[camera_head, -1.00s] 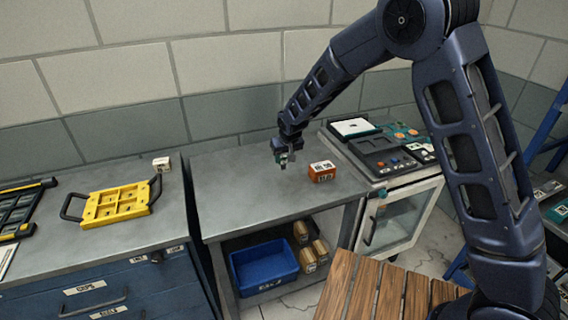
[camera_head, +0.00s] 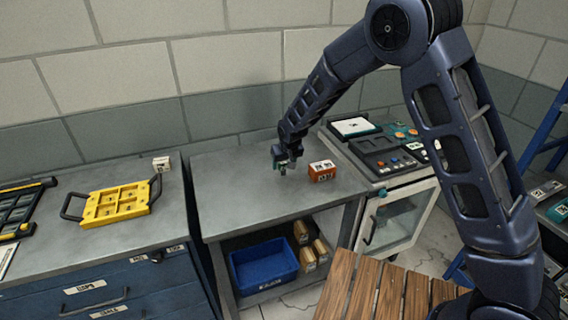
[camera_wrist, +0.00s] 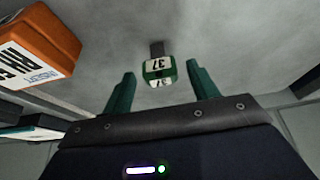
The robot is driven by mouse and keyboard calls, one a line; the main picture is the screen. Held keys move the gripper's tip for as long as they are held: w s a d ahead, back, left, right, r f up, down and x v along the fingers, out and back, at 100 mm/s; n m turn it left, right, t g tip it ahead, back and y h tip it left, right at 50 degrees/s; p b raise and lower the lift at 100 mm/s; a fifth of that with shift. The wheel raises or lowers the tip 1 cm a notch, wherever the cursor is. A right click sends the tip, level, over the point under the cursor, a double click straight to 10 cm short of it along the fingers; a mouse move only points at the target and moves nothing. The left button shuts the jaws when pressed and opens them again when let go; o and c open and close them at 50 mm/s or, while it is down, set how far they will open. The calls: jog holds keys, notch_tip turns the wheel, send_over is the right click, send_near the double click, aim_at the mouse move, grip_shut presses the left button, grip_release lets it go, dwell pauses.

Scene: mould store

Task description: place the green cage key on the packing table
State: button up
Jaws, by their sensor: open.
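The green cage key (camera_wrist: 158,68) has a green head with white "37" labels and a dark shaft. In the wrist view it is at the grey table top, just ahead of and between my fingertips. My gripper (camera_wrist: 160,85) is open, with a teal finger on each side and a visible gap to the key. In the head view my gripper (camera_head: 283,166) is low over the middle grey table (camera_head: 225,195), left of the orange box. I cannot make out the key apart from the fingers there.
The orange box (camera_head: 322,171) stands close to the right of my gripper; it also shows in the wrist view (camera_wrist: 38,48). A console (camera_head: 385,160) adjoins on the right. A yellow tray (camera_head: 115,204) lies on the left bench. The table's left and front are clear.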

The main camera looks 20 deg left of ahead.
jog(key=v, duration=1.2)
jog(key=shift+r, duration=0.15)
jog(key=w+d+r+m, duration=0.15)
jog(key=d+r, duration=0.35)
jog(key=d, duration=0.7)
jog(key=w+d+r+m, duration=0.1)
jog(key=w+d+r, duration=0.3)
jog(key=d, duration=0.7)
jog(key=w+d+r+m, duration=0.2)
jog(key=d+r, duration=0.4)
jog(key=d, duration=0.6)
jog(key=s+d+r+m+t+h, duration=0.15)
jog(key=s+d, duration=0.25)
jog(key=d, duration=0.4)
jog(key=s+d+r+m+g, duration=0.1)
jog(key=s+d+r, duration=0.2)
jog(key=d, duration=0.4)
jog(key=s+d+f+m+h, duration=0.1)
jog(key=s+d+m, duration=0.1)
jog(key=s+d, duration=0.9)
jog(key=shift+s+f+t+h, duration=0.2)
jog(key=shift+s+t+h, duration=0.2)
jog(key=shift+s, duration=0.4)
